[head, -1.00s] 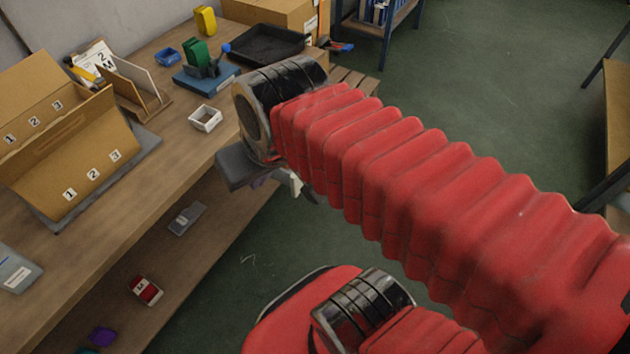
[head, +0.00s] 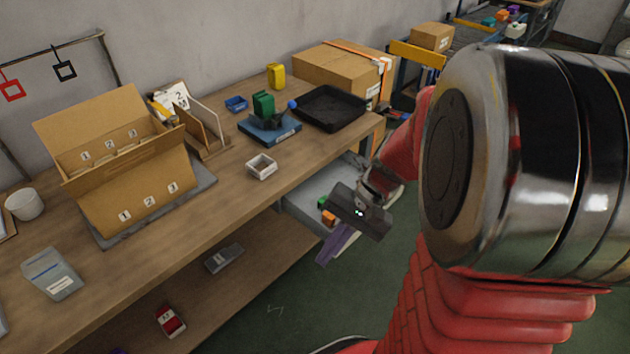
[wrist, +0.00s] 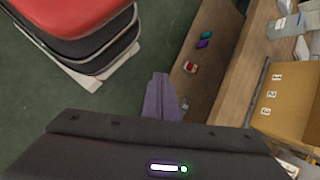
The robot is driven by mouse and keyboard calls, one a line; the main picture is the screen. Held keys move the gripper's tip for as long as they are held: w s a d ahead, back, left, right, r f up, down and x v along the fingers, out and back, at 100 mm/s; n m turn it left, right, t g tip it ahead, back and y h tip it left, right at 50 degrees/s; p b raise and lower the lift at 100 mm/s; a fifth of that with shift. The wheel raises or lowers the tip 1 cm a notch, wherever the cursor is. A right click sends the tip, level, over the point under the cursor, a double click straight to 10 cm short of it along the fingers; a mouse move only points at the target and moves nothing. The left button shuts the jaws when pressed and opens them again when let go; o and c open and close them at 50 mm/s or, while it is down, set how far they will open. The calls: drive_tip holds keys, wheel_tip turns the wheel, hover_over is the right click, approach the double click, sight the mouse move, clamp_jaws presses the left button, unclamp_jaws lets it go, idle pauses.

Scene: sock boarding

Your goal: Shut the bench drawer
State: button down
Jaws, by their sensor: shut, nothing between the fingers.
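The bench drawer (head: 306,194) stands pulled out under the right part of the bench top in the head view. It is pale grey inside, with small green and orange things (head: 328,216) in it. My gripper (head: 325,261) is at the drawer's outer end, with its purple fingers together and empty, pointing down and left. My wrist hides part of the drawer, and I cannot tell whether the fingers touch it. The wrist view shows the purple fingers (wrist: 158,80) shut over the floor and bench side; I cannot make out the drawer there.
The wooden bench (head: 225,190) carries a cardboard sorter (head: 150,205), a small white tray (head: 261,167), a black tray (head: 330,106) and a large carton (head: 340,70). A lower shelf (head: 215,295) holds a few small items. Green floor (head: 300,310) is clear in front.

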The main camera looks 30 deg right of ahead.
drive_tip(key=s+d+f+m+t, duration=0.3)
drive_tip(key=d+f+m+t, duration=1.3)
drive_tip(key=d+f+m, duration=0.5)
drive_tip(key=shift+d+f+m+t, duration=0.35)
drive_tip(key=shift+f+m, duration=0.2)
drive_tip(key=shift+m, duration=0.35)
drive_tip(key=shift+a, duration=0.1)
drive_tip(key=x, duration=1.4)
drive_tip(key=shift+w+h, duration=0.2)
drive_tip(key=shift+h, duration=0.1)
